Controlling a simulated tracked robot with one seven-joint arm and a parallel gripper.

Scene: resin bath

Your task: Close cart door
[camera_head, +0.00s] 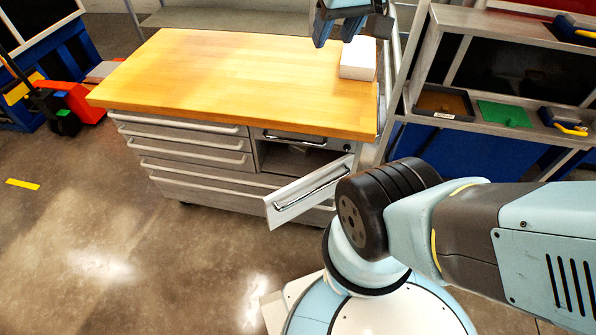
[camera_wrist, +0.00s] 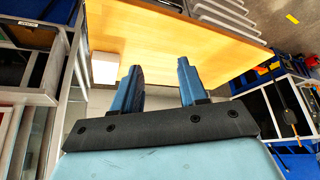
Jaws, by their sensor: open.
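The cart (camera_head: 190,150) has a wooden top and grey drawers down its left side. Its door (camera_head: 305,195) is on the right side of the front and stands open, swung outward, with a long bar handle. Behind the door the dark compartment (camera_head: 290,158) shows under a small top drawer. My gripper (camera_head: 338,28) is at the top of the head view, above the far right part of the wooden top and well away from the door. In the wrist view my gripper (camera_wrist: 160,82) has its two blue fingers apart with nothing between them. The door is not visible in the wrist view.
A white box (camera_head: 358,58) sits on the top's right end. A shelf rack with trays (camera_head: 443,103) stands at the right. A red pallet jack (camera_head: 75,100) is at the left. The floor in front of the cart is clear at the left; my arm and base fill the lower right.

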